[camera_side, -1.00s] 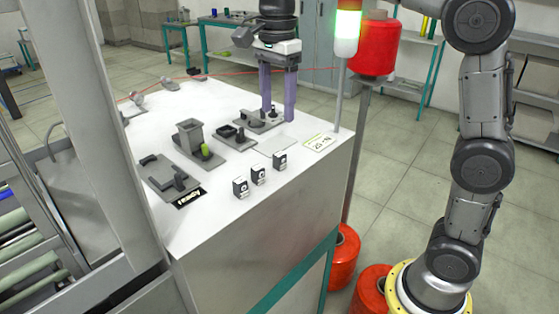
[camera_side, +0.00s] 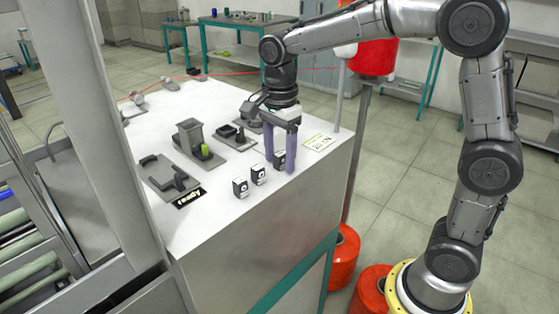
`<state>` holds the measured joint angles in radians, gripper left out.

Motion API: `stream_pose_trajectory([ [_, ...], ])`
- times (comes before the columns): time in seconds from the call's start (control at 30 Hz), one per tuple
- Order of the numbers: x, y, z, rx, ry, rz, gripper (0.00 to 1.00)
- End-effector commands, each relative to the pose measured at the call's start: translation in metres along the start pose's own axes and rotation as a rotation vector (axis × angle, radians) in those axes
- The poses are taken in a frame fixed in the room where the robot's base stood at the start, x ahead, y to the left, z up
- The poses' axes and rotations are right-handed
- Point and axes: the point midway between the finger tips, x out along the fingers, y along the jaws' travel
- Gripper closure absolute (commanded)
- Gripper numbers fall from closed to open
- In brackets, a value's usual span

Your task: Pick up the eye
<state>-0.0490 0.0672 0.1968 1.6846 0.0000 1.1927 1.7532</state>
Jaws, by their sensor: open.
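My gripper (camera_side: 280,164) points down with its two purple fingers apart, over the front right of the white worktop. Its fingertips are at the rightmost of three small dark blocks with white round marks, which shows between the fingers and is partly hidden. I cannot tell whether the fingers touch it. I cannot tell for certain which part is the eye. A grey fixture plate with small upright parts (camera_side: 248,120) stands behind my gripper and is partly covered by it.
The other two small blocks (camera_side: 240,187) (camera_side: 258,174) stand along the worktop's front edge. Grey fixtures (camera_side: 190,138) (camera_side: 168,178), one with a green piece (camera_side: 205,151), are to the left. A white label card (camera_side: 318,142) lies right of my gripper. A post stands at the right edge.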

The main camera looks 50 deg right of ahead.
Motion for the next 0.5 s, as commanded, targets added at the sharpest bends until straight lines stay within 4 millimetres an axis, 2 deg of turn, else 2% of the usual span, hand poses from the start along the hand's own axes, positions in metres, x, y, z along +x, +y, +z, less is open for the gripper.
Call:
stream_pose_trajectory([
  [0.17, 0.0004, -0.0001, 0.0, 0.0, 0.0, 0.0, 0.38],
  [0.2, 0.0003, -0.0001, 0.0, 0.0, 0.0, 0.0, 0.41],
  [0.5, 0.0, -0.0001, 0.0, 0.0, 0.0, 0.0, 0.95],
])
